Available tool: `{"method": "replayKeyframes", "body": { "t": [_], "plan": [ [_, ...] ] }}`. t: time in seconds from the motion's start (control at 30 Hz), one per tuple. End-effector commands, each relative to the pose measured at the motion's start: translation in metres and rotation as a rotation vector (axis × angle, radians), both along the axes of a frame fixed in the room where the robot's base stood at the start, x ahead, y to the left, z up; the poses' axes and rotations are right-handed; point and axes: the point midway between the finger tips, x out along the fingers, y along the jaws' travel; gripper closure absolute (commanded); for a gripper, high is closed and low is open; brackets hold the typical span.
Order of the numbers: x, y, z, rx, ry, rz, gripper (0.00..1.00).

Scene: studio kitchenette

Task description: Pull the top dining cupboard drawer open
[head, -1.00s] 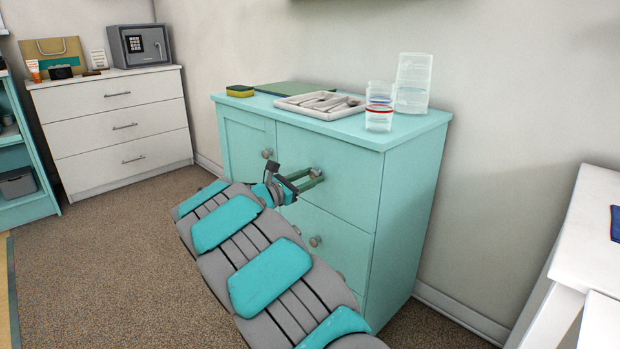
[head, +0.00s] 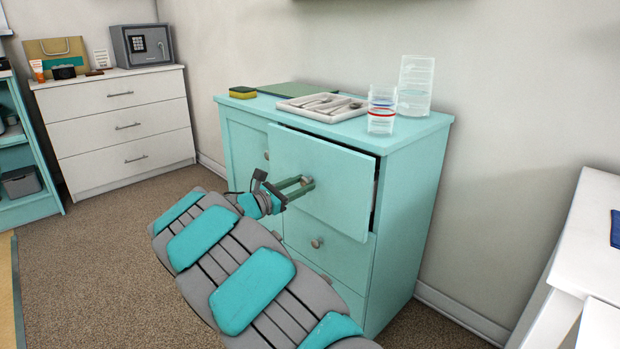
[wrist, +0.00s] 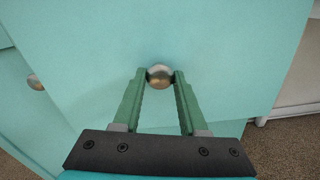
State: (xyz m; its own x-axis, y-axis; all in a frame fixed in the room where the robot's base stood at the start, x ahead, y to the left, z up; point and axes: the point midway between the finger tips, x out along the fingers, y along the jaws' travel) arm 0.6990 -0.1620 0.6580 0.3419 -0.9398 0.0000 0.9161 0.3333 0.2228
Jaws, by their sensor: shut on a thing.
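The turquoise dining cupboard (head: 408,215) stands against the wall. Its top drawer (head: 335,190) is partly open, its front standing out from the cabinet with a dark gap along the top and right edges. My gripper (head: 306,183) is at the drawer front, shut on the round metal knob. In the wrist view the knob (wrist: 160,76) sits between the two green fingertips of my gripper (wrist: 160,80). The inside of the drawer is hidden behind its front.
On the cupboard top are a cutlery tray (head: 322,107), stacked clear cups (head: 382,110), a taller clear stack (head: 415,86) and a sponge (head: 242,92). A lower drawer knob (head: 317,243) is below. A white table (head: 580,240) stands at the right; carpet is free at the left.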

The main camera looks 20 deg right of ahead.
Motion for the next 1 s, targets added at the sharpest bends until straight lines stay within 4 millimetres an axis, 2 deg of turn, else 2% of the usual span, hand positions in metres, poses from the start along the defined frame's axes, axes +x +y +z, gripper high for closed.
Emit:
{"method": "replayKeyframes", "body": {
  "t": [0.03, 0.4, 0.6, 0.8, 1.0],
  "plan": [
    [-0.003, 0.014, 0.003, 0.0, 0.003, 0.005, 1.0],
    [-0.038, 0.11, 0.004, 0.001, 0.002, 0.007, 1.0],
    [-0.056, 0.157, 0.003, 0.002, 0.001, 0.006, 1.0],
    [-0.07, 0.191, 0.001, 0.0, 0.004, 0.0, 1.0],
    [-0.077, 0.211, -0.001, 0.0, 0.004, 0.0, 1.0]
  ]
}}
